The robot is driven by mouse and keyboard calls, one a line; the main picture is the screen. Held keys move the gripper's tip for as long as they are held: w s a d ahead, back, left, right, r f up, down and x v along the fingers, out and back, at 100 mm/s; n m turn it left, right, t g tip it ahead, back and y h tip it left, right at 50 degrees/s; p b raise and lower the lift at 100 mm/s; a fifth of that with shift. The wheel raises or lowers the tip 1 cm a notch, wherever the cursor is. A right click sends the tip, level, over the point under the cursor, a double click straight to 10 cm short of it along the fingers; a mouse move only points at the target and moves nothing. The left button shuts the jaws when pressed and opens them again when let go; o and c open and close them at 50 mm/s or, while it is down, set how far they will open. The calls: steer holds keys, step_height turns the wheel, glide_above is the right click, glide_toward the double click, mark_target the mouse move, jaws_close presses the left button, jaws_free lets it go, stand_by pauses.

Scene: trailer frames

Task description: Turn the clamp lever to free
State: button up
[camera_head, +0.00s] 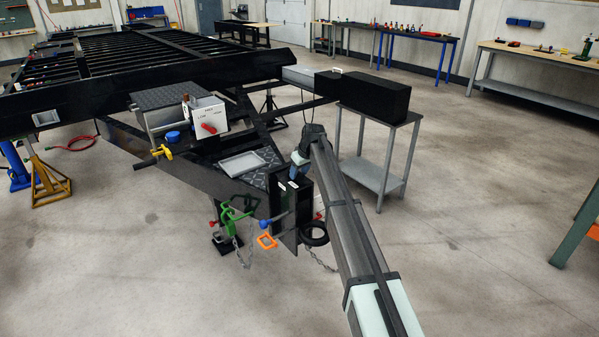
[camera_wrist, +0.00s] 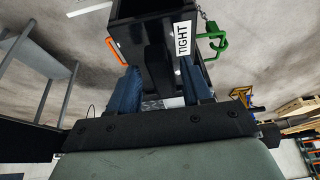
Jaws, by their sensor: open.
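My gripper (camera_wrist: 160,85) shows in the wrist view as two blue fingers, apart, with a dark bar-like part (camera_wrist: 154,70) in the gap. I cannot tell whether they touch it. A black housing (camera_wrist: 180,12) with a white TIGHT label (camera_wrist: 183,40) lies just beyond. In the head view my gripper (camera_head: 299,158) is at the top of the upright black bracket (camera_head: 288,238) at the trailer's front, partly hidden by my wrist. A blue-knobbed lever (camera_head: 265,223) sticks out left of that bracket. Which part is the clamp lever is unclear; no FREE label is readable.
A white panel (camera_head: 208,115) with a red lever stands on the trailer. A grey stand (camera_head: 375,175) with a black box is close on the right.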

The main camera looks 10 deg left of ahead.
jaws_close()
stand_by(0.3)
stand_by(0.3)
